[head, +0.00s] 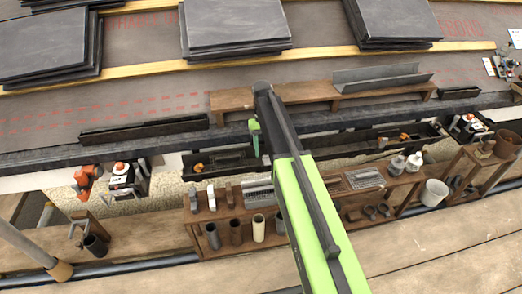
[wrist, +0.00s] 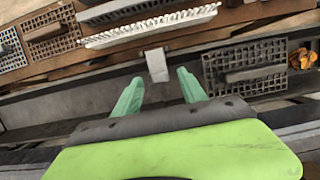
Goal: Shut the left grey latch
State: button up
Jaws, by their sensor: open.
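My gripper shows in the wrist view (wrist: 160,84) with its two green fingers apart and nothing between them. In the head view one green finger (head: 255,138) shows at the end of my arm, over the dark gutter edge. A small pale grey tab (wrist: 157,65), which looks like a grey latch, lies just beyond the fingertips in the wrist view, roughly in line with the gap. I see no clear contact. I cannot tell whether it is the left latch or how far it is shut. In the head view I cannot make it out near my arm.
A dark grate (wrist: 245,70) lies right of the fingers, and a white comb-like strip (wrist: 150,25) lies beyond. A wooden rack (head: 222,214) with tubes stands below the gutter. Slate stacks (head: 235,25) lie on the roof. A wooden bench (head: 300,92) is near my gripper.

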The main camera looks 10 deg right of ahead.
jog(key=p+v, duration=1.7)
jog(key=shift+r, duration=0.2)
jog(key=shift+w, duration=0.1)
jog(key=s+t, duration=0.2)
jog(key=s, duration=2.1)
notch_tip(320, 180, up, 25)
jog(key=a+t+p, duration=0.1)
jog(key=p, duration=2.5)
jog(key=shift+w+r, duration=0.25)
jog(key=shift+w, duration=0.1)
jog(key=shift+c, duration=0.3)
